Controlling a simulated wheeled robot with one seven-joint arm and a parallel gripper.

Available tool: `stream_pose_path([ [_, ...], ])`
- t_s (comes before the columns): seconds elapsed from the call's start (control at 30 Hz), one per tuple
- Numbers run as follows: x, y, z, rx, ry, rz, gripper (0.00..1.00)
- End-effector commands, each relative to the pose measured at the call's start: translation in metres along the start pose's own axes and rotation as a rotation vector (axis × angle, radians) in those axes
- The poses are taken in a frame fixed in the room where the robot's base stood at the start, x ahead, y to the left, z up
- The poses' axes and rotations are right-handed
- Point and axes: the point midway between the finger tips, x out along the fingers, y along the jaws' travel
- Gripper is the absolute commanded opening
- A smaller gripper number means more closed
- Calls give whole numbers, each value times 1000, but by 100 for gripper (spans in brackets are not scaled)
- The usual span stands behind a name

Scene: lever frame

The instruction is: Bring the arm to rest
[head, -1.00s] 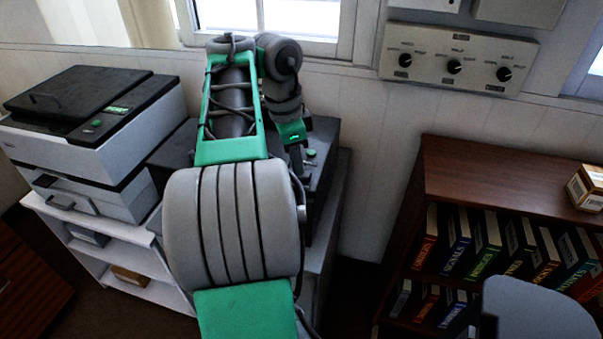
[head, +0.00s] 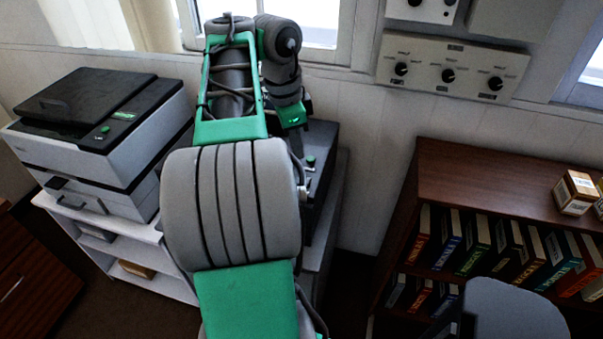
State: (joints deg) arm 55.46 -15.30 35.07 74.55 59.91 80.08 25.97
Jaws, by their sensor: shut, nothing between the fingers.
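My arm, grey and green, reaches up the middle of the head view and bends over at the top. Its wrist hangs down on the right side of the bend. My gripper (head: 297,148) is below the green wrist part, small and dark, shut with nothing seen in it. It is in front of or above a dark machine (head: 322,150) with a green button (head: 311,160). Whether it touches the machine cannot be told. My arm hides much of the machine, including most of its top and left part.
A printer (head: 95,125) stands on a white shelf unit (head: 150,232) at left. A brown bookcase (head: 480,175) with books and a small box (head: 575,192) is at right, a grey chair back (head: 515,310) before it. A knob panel (head: 447,70) hangs on the wall beside the window.

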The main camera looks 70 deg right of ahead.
Motion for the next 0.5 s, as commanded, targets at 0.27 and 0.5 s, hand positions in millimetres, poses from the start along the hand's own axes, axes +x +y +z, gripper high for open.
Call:
stream_pose_path([
  [0.27, 1, 0, 3, -16, 2, -1, 0],
  [0.5, -2, 2, 124, -806, 88, -113, 0],
])
